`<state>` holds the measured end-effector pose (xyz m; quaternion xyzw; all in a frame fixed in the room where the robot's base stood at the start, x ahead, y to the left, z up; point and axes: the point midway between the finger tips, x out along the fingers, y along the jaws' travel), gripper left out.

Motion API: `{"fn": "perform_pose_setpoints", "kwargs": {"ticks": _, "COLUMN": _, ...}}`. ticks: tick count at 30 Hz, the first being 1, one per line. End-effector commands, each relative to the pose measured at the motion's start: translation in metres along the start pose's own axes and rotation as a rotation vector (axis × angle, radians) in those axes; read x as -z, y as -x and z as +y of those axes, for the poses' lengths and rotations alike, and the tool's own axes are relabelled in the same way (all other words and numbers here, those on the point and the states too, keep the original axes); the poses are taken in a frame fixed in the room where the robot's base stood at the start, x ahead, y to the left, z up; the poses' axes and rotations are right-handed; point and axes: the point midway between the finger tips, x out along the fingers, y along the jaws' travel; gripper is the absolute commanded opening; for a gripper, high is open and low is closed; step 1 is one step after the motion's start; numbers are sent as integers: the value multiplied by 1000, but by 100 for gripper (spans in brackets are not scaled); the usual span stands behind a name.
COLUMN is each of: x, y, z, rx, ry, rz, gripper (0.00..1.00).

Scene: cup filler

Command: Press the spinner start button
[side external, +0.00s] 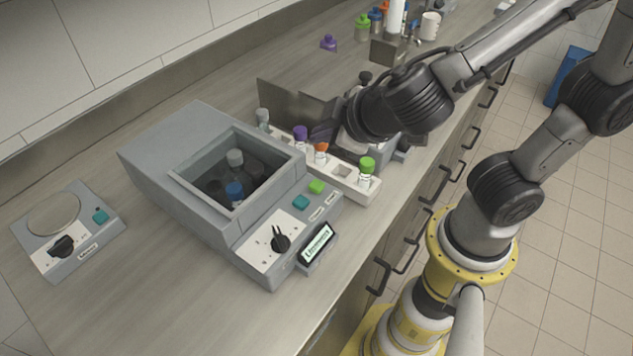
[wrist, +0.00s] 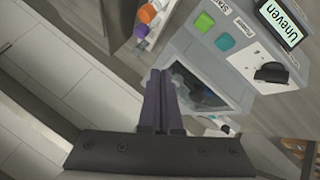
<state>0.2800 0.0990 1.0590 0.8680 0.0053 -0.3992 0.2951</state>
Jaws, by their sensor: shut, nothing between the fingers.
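The spinner (side external: 180,140) is a grey box with a sunken chamber at its top. Vials stand inside the chamber, including a blue-capped one (side external: 235,191) and a grey-capped one (side external: 235,158). On its front panel are a green button (side external: 317,187) and a teal button (side external: 301,202). In the wrist view the green button (wrist: 204,22) and teal button (wrist: 225,42) sit beside small labels; the one by the green reads like "Start". The display (wrist: 280,22) reads "Uneven". My gripper (wrist: 160,73) is shut and empty, beside the chamber and apart from the buttons.
A white rack (side external: 345,175) beside the spinner holds purple-, orange- and green-capped vials, close to my gripper. A dark knob (side external: 280,241) stands on the panel. A small device with a round plate (side external: 54,213) is at the left. The front counter is clear.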

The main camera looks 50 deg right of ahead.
Motion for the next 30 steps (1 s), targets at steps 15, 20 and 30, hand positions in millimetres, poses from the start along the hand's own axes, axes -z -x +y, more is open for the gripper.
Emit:
{"fn": "perform_pose_setpoints", "kwargs": {"ticks": 15, "x": -6, "y": -8, "z": -5, "rx": -1, "ry": 2, "rz": -3, "gripper": 0}}
{"fn": "perform_pose_setpoints", "kwargs": {"ticks": 20, "x": -16, "y": -21, "z": -15, "rx": -1, "ry": 4, "rz": -4, "gripper": 0}}
{"fn": "perform_pose_setpoints", "kwargs": {"ticks": 30, "x": -37, "y": -50, "z": -36, "rx": -1, "ry": 2, "rz": -2, "gripper": 0}}
